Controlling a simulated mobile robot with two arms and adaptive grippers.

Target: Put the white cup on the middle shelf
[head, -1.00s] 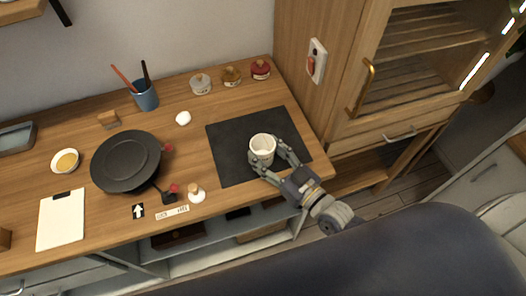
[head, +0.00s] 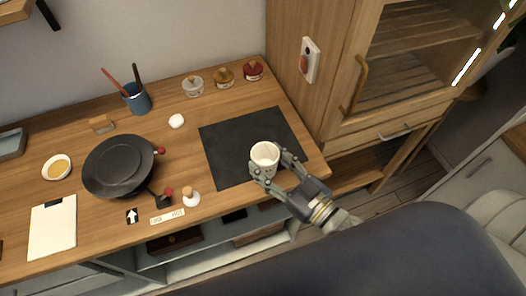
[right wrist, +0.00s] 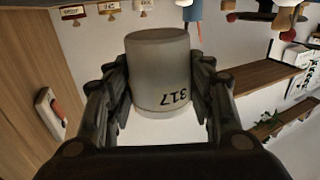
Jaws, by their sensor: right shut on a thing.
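The white cup (head: 264,157) is upright between the fingers of my right gripper (head: 274,166), over the front right part of the dark mat (head: 228,150). My right gripper is shut on the cup, one finger on each side. In the right wrist view the cup (right wrist: 158,70) appears upside down between the fingers, with dark marks like "317" on its side. A wooden cabinet (head: 345,60) with a glass door and slatted shelves (head: 405,50) inside stands at the right. Which shelf is the middle one, I cannot tell. My left gripper is not in view.
A black pan (head: 118,165), a small white jar with a cork (head: 191,198) and a clipboard (head: 52,228) lie left of the mat. Several lidded jars (head: 223,78) stand at the back. The cabinet door has a brass handle (head: 356,90).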

